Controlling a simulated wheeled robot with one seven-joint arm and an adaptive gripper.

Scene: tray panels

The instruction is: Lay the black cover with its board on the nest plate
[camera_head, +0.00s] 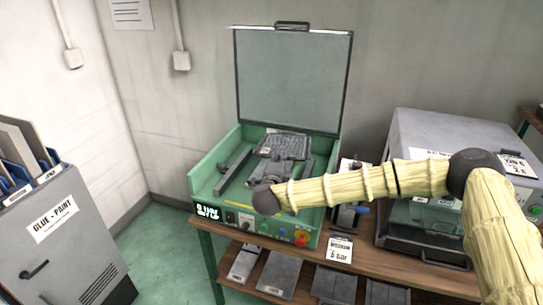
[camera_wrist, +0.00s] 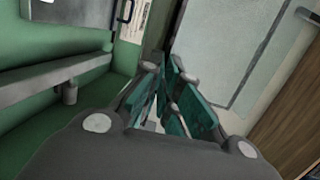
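The green press box (camera_head: 208,172) stands on the bench with its clear lid (camera_head: 292,80) raised. A dark grey ribbed plate-like piece (camera_head: 284,145) lies inside, between grey rails. I cannot tell whether it is the nest plate, the black cover, or both; no separate board can be made out. My gripper (camera_head: 268,172) is low over the box's front part, just in front of this piece. In the wrist view its teal-padded fingers (camera_wrist: 172,68) draw together at the tips, and nothing shows held between them. The dark piece is not clearly seen there.
A grey machine (camera_head: 440,135) stands to the right on the bench. Small holders (camera_head: 350,212) and a pressure sign (camera_head: 340,249) are between. Several dark plates (camera_head: 280,273) lie on the lower shelf.

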